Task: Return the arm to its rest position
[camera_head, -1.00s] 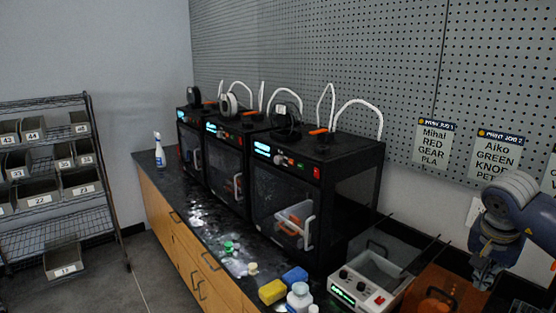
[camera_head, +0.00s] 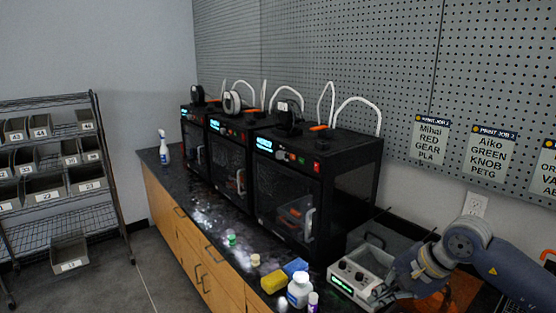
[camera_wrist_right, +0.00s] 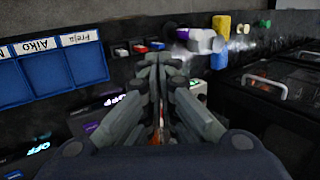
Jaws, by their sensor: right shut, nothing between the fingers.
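My right arm comes in from the right in the head view. Its gripper (camera_head: 384,293) is low, in front of and partly over the white control box (camera_head: 347,287) with the lit green display. In the right wrist view the gripper (camera_wrist_right: 160,62) has its fingers together with nothing between them. My left gripper is not in view.
Several black 3D printers (camera_head: 345,190) line the counter. A white bottle (camera_head: 299,291), yellow sponge (camera_head: 273,283) and blue block (camera_head: 294,266) stand near the control box. Blue labelled bins (camera_wrist_right: 40,75) show left in the wrist view. A shelf rack (camera_head: 50,190) stands at left.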

